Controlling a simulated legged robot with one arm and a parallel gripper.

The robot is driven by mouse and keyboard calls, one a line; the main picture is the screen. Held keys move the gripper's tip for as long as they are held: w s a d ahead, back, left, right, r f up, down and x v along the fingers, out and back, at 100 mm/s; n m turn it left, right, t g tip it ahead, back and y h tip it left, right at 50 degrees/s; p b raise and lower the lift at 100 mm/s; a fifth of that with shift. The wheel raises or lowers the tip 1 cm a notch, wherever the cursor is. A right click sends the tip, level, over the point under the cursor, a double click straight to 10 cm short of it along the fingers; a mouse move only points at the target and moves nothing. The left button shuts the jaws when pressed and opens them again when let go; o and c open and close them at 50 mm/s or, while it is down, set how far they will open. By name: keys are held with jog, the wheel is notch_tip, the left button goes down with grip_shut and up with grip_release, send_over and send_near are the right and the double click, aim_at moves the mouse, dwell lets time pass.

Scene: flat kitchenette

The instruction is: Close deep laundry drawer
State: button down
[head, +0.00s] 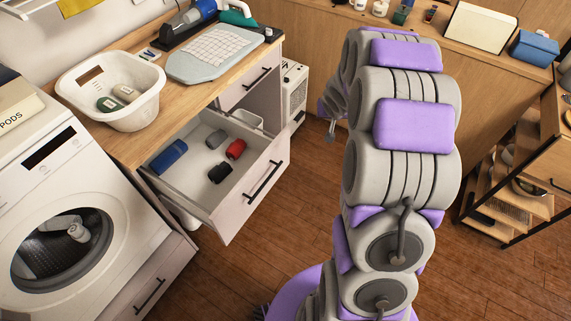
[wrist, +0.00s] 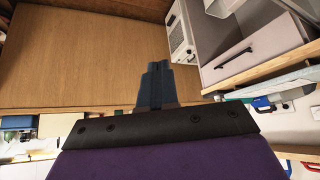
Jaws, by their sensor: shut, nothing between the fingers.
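The deep laundry drawer (head: 243,204) stands pulled out under the wooden counter in the head view. Its pale front has a dark bar handle (head: 263,183). Inside lie a blue item (head: 169,158), a red item (head: 236,149) and dark items. My gripper (head: 331,127) is partly hidden behind my arm in the head view, beyond and to the right of the drawer, apart from it. In the wrist view my gripper (wrist: 157,72) is shut and empty, in front of a wooden panel. A closed upper drawer front (wrist: 255,35) shows at right there, seen inverted.
A washing machine (head: 77,215) stands left of the drawer. The counter holds a white basket (head: 142,102) and a grey ironing board (head: 196,66). A white appliance (head: 292,92) stands beyond the cabinet. Wooden floor (head: 275,228) is clear between drawer and arm.

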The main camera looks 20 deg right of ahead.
jog(key=w+d+f+t+y, duration=0.25)
jog(key=w+f, duration=0.25)
jog(key=f, duration=0.4)
jog(key=m+t+y+p, duration=0.1)
jog(key=m+t+y, duration=0.5)
jog(key=y, duration=0.5)
send_near(279, 161)
jog(key=shift+g, duration=0.25)
jog(key=b+x, duration=0.1)
jog(key=x, duration=0.2)
jog(key=b+x, duration=0.2)
jog(key=x, duration=0.2)
jog(key=shift+r, duration=0.2)
